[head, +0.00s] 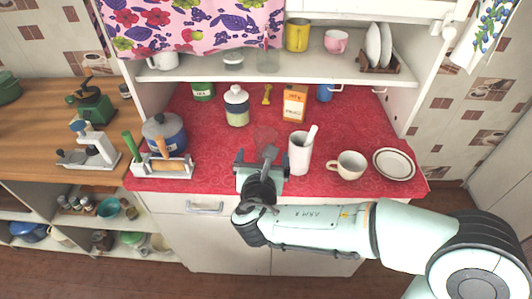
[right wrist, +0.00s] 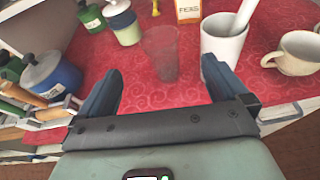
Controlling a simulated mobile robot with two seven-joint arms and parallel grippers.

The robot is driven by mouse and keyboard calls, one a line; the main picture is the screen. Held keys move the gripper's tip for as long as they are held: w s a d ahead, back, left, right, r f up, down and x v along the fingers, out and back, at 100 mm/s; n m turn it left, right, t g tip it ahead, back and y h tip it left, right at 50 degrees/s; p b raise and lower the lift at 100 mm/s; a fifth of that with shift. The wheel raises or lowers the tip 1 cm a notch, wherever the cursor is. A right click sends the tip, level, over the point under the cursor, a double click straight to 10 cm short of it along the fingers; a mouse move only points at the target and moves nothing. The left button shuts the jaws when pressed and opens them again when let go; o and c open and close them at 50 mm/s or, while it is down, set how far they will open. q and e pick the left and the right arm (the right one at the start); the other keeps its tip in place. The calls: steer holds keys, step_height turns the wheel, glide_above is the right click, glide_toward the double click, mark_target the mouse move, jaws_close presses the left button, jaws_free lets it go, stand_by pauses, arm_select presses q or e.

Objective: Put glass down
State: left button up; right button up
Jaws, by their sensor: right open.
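A clear, faintly tinted glass (head: 265,136) stands upright on the red patterned counter cloth (head: 220,150). In the right wrist view the glass (right wrist: 160,50) is just beyond the fingertips, roughly centred between them. My right gripper (head: 262,158) is open and empty at the front of the counter, on the near side of the glass. It also shows in the right wrist view (right wrist: 160,72), with its two dark fingers wide apart. In the head view the gripper partly hides the glass's lower part. My left gripper is not in view.
A white container with a utensil (head: 300,155) stands close right of the glass. Further right are a cream mug (head: 348,165) and a plate (head: 394,164). A lidded jar (head: 236,105) and an orange carton (head: 294,103) stand behind. A blue pot (head: 164,132) and utensil rack are left.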

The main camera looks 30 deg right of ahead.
mark_target(263, 145)
steer(key=shift+n, duration=0.5)
steer(key=x, duration=0.8)
steer(key=shift+w+a+f, duration=0.1)
steer(key=shift+a+f, duration=0.1)
steer(key=shift+p+x, duration=0.7)
steer(key=shift+x, duration=2.05)
steer(key=shift+f, duration=0.1)
steer(key=c, duration=1.2)
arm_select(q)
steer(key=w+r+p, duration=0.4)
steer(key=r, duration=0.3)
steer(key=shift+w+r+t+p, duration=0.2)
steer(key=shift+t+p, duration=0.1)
arm_select(e)
step_height(263, 145, up, 20)
steer(key=shift+r, duration=0.1)
steer(key=shift+c, duration=0.2)
